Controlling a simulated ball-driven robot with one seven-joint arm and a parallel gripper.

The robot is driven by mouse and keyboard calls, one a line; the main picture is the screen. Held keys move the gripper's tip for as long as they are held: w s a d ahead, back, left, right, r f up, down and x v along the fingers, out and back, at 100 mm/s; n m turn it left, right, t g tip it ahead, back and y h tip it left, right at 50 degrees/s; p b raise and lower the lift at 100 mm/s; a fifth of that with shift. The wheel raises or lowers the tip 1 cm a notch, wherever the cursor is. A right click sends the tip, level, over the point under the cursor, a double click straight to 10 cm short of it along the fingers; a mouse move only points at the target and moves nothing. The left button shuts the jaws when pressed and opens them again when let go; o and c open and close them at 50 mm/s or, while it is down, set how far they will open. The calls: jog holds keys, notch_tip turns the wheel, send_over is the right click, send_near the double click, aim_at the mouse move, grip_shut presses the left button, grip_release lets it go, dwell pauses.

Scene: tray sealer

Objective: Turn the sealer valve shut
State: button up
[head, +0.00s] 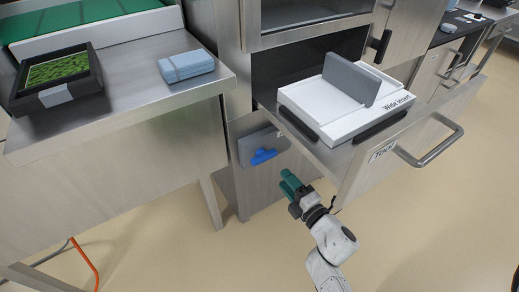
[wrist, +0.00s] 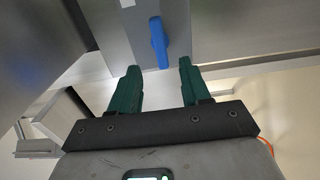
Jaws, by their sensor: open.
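The sealer valve has a blue handle (head: 263,156), set on a metal plate on the machine's lower front. In the head view the handle lies nearly level, tilted slightly. In the wrist view the blue handle (wrist: 159,42) stands ahead of my gripper, in line with the gap between the fingers. My gripper (head: 288,182) has green fingers and is below and to the right of the handle in the head view. In the wrist view my gripper (wrist: 158,82) is open and empty, with its fingertips apart from the handle.
An open drawer (head: 363,172) holding a white "Wide Insert" block (head: 345,119) juts out above and right of my gripper. A steel table (head: 130,92) on the left bears a black tray (head: 20,98) with green contents and a blue-grey packet (head: 186,65). The floor in front is clear.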

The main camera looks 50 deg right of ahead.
aim_at(267, 159)
jog(key=b+x, duration=0.2)
jog(key=x, duration=0.9)
jog(key=shift+c, duration=0.2)
jog(key=c, duration=0.7)
